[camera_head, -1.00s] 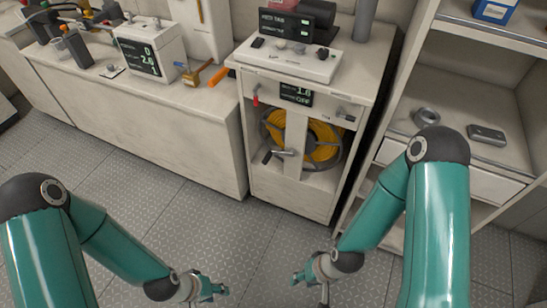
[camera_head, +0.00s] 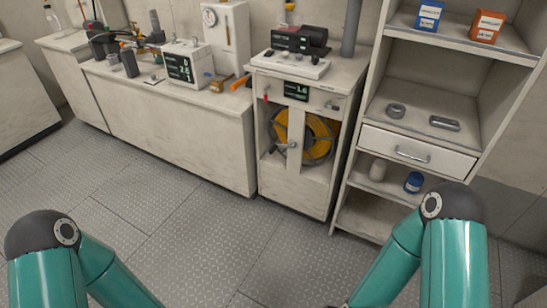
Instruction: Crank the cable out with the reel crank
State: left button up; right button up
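The cable reel (camera_head: 318,139), wound with yellow cable, sits inside the white cabinet (camera_head: 309,197) at the middle of the head view. The reel crank (camera_head: 285,145) shows in front of it, beside the cabinet's upright post (camera_head: 295,139). A small display (camera_head: 296,90) above the reel reads about 1.6. My two teal arms come in from the lower left and lower right, well short of the cabinet. Both grippers are below the bottom edge of the picture, so their fingers are hidden.
Open shelves (camera_head: 428,142) with a drawer (camera_head: 415,154) stand right of the cabinet. A long counter (camera_head: 180,131) with instruments runs to the left. An orange-handled tool (camera_head: 241,83) lies at the counter's right end. The grey plate floor (camera_head: 180,220) in front is clear.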

aim_at(292, 146)
jog(key=u, duration=0.4)
jog(key=i, duration=1.65)
jog(key=z, duration=0.4)
